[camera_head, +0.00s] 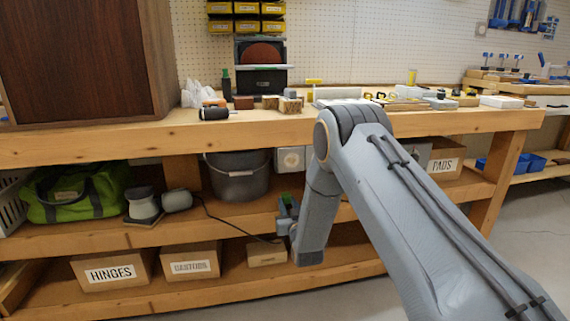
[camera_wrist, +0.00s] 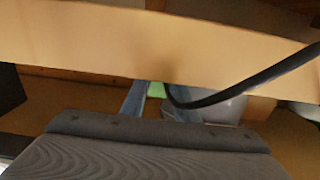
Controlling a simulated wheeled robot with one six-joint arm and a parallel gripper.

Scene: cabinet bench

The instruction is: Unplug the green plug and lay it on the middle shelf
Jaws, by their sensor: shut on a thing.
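The green plug (camera_head: 286,196) is between the fingers of my gripper (camera_head: 288,207), in front of the middle shelf (camera_head: 225,212). My gripper is shut on it. In the wrist view a small part of the green plug (camera_wrist: 156,90) shows between the two fingertips (camera_wrist: 158,103); the rest is hidden. A black cord (camera_wrist: 235,88) curves away from it to the right. A pale box with a round socket-like face (camera_head: 290,160) stands at the back above the middle shelf, apart from the plug.
The middle shelf holds a green bag (camera_head: 75,195), a grey sander-like tool (camera_head: 145,205) and a grey bucket (camera_head: 238,178). The cord (camera_head: 235,226) hangs over the shelf's front edge. Labelled boxes (camera_head: 190,262) stand on the bottom shelf. Bare shelf shows below the bucket.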

